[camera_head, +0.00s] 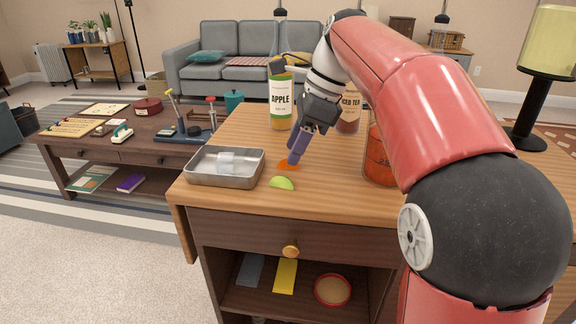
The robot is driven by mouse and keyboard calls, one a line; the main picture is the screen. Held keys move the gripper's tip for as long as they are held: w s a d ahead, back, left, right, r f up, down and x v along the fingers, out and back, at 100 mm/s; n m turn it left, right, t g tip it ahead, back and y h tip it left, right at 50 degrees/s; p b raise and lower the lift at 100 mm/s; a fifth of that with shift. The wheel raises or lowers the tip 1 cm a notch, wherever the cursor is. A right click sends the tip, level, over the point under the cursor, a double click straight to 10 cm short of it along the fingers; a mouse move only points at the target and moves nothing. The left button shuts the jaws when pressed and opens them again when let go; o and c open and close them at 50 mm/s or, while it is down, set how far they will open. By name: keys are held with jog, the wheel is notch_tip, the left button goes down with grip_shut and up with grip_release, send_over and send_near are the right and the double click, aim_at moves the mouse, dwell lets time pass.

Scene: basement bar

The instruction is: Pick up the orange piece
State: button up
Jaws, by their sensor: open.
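The orange piece (284,167) lies flat on the wooden counter top, between the metal tray and the right side of the counter. Whether the fingers touch the piece cannot be told.
A green lime piece (281,183) lies just in front. A metal tray (204,180) with clear ice-like cubes stands to the left. An apple juice bottle (281,103), an iced tea bottle (349,112) and an orange-filled jar (378,158) stand behind and right.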

jog(key=shift+x, duration=0.9)
jog(key=shift+c, duration=0.2)
grip_shut()
